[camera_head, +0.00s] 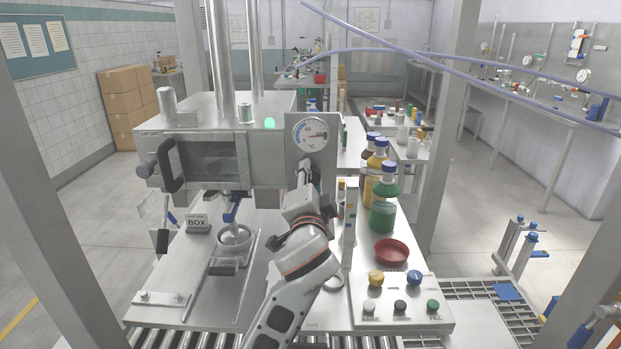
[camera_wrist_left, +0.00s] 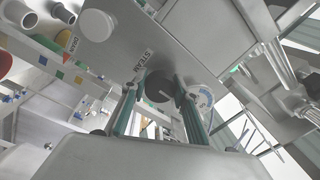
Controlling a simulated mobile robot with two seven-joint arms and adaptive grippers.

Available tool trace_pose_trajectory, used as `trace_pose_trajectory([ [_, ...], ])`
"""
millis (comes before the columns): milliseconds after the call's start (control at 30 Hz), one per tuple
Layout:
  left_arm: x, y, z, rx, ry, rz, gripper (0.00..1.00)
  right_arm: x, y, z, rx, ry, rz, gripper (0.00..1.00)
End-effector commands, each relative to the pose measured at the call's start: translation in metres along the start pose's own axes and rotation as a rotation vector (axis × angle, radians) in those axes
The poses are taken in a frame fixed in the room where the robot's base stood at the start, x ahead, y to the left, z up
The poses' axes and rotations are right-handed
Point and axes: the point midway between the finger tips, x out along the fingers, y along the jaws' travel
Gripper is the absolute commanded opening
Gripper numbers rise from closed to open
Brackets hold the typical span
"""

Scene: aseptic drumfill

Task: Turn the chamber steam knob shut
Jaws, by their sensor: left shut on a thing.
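The steam knob (camera_wrist_left: 158,86) is a dark round knob on a grey metal panel, beside lettering that reads STEAM in the left wrist view. My left gripper (camera_wrist_left: 160,98) has one finger on each side of it and is shut on it. In the head view my left gripper (camera_head: 303,182) reaches up to the panel just below the round °C dial (camera_head: 316,135), and it hides the knob there. The steel chamber (camera_head: 210,160) with its dark window is left of the gripper. My right gripper is not in view.
Brown, yellow and green bottles (camera_head: 383,210) stand right of my arm, with a red bowl (camera_head: 391,251) in front. A button panel (camera_head: 400,300) is at the front right. A cup (camera_head: 234,238) sits under the chamber. A green lamp (camera_head: 269,123) shows on top.

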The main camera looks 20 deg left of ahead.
Motion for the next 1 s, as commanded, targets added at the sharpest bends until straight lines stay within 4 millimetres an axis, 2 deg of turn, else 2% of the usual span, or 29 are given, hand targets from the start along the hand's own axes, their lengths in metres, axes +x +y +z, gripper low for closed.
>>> trace_pose_trajectory([
  [367,-0.0001,-0.0006,-0.0004,-0.008,0.000,0.000,0.08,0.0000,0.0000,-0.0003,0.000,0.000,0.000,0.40],
  [400,-0.0001,-0.0006,-0.0004,-0.008,0.001,0.000,0.34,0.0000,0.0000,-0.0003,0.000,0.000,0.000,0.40],
  [467,-0.0001,-0.0006,-0.0004,-0.008,0.001,0.000,0.46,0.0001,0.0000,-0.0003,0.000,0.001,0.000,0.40],
  [1000,0.0000,-0.0006,-0.0003,0.005,0.001,0.000,0.46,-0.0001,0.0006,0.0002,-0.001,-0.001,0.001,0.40],
])
